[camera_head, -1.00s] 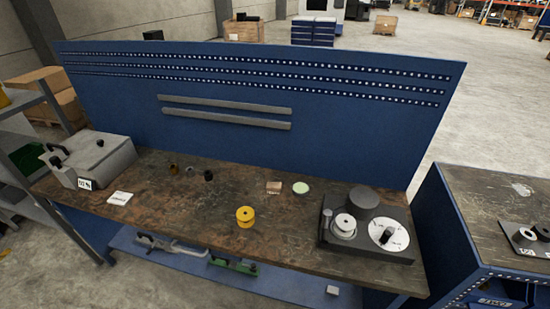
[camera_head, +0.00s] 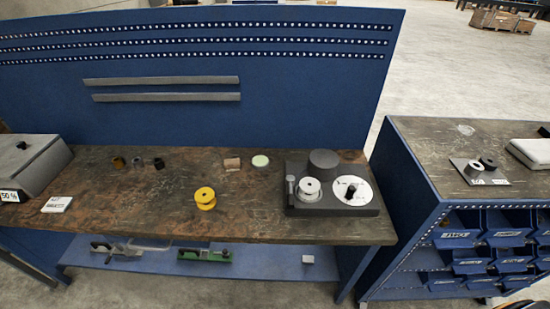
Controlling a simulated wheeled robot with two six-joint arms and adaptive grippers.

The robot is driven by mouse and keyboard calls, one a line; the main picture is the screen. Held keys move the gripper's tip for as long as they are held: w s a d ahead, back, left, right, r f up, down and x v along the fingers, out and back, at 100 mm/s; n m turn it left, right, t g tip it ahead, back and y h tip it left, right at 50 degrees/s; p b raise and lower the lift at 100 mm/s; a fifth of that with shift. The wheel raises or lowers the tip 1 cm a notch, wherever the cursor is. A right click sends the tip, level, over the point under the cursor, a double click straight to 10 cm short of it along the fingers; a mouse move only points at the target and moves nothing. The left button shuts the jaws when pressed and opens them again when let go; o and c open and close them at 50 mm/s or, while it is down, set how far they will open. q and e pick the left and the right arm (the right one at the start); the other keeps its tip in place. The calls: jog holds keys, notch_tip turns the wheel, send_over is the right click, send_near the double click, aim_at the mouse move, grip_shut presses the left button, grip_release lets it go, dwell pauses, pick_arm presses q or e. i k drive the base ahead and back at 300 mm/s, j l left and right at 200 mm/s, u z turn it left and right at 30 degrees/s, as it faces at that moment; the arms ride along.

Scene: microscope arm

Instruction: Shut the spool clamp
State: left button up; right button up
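A dark grey device (camera_head: 300,207) stands at the right end of the brown workbench. On it are a pale spool-like part (camera_head: 309,189), a white disc with a black knob (camera_head: 352,190), a dark round cylinder (camera_head: 323,163) at the back and a small grey post (camera_head: 291,184) at the left edge. I cannot tell which part is the spool clamp, or whether it is open. A yellow spool (camera_head: 205,198) stands on the bench to the left of the device. Neither of my grippers is in view.
The workbench (camera_head: 130,222) has a blue back panel (camera_head: 290,110). Small dark cylinders, a wooden block (camera_head: 232,163), a pale green disc (camera_head: 260,161) and a white card (camera_head: 57,204) lie on it. A grey box (camera_head: 30,165) is far left; a second bench (camera_head: 420,150) stands right.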

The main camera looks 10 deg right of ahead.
aim_at(290, 180)
jog(key=k+j+z, duration=0.1)
jog(key=j+z, duration=0.25)
jog(key=k+j+z, duration=0.15)
jog(key=z, duration=0.2)
jog(key=k+j+z, duration=0.2)
jog(key=z, duration=0.15)
jog(key=j, duration=0.1)
